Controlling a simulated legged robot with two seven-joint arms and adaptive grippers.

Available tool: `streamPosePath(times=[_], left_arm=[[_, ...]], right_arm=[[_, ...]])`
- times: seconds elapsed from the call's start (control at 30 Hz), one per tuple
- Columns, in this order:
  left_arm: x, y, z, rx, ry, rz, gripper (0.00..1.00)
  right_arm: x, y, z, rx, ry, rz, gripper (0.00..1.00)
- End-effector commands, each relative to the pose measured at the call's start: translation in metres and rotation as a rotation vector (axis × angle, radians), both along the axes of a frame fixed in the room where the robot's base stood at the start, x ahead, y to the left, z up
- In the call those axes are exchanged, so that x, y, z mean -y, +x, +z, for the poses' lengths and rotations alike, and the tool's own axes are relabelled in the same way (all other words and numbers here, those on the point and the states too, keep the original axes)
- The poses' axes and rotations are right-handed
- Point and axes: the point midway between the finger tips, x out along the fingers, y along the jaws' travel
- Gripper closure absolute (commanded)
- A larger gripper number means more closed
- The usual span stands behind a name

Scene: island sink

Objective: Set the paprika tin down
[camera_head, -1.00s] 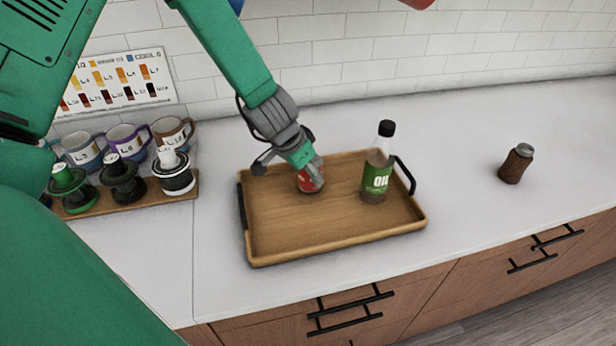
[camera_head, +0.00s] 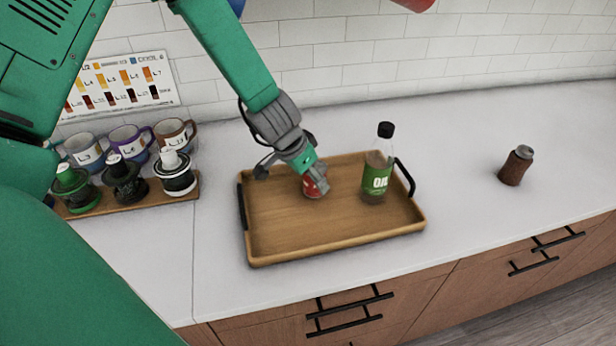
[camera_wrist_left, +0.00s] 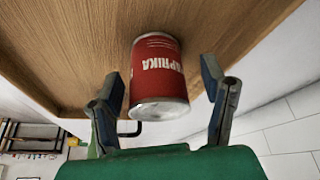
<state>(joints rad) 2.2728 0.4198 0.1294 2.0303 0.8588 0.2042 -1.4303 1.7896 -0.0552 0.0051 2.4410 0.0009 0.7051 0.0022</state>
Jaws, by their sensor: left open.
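The paprika tin (camera_head: 312,187) is red with pale ends and stands on the wooden tray (camera_head: 290,233), toward its back. In the left wrist view the tin (camera_wrist_left: 158,78) shows its PAPRIKA label and rests against the wooden tray surface (camera_wrist_left: 75,35). My left gripper (camera_head: 319,183) is over the tin in the head view and partly hides it. In the left wrist view my left gripper (camera_wrist_left: 163,92) is open, with one finger on each side of the tin and gaps visible between. My right gripper is not in view.
A bottle labelled OIL (camera_head: 377,170) stands on the tray to the right of the tin. A brown jar (camera_head: 516,165) stands on the counter at right. The front counter is clear.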

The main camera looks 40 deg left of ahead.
Motion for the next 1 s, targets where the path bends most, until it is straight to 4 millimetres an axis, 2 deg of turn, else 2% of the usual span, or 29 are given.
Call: streamPosePath(times=[0.3,0.5,0.67,1.0], left_arm=[[-0.012,-0.025,0.063,0.004,-0.001,-0.002,0.34],[-0.017,-0.037,0.091,0.001,-0.003,-0.001,0.34],[-0.017,-0.042,0.101,0.000,-0.004,0.001,0.34],[-0.014,-0.043,0.103,-0.002,-0.002,0.000,0.34]], right_arm=[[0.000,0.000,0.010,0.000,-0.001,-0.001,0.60],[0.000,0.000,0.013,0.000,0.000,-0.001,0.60],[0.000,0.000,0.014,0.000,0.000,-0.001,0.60],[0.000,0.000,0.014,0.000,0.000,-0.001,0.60]])
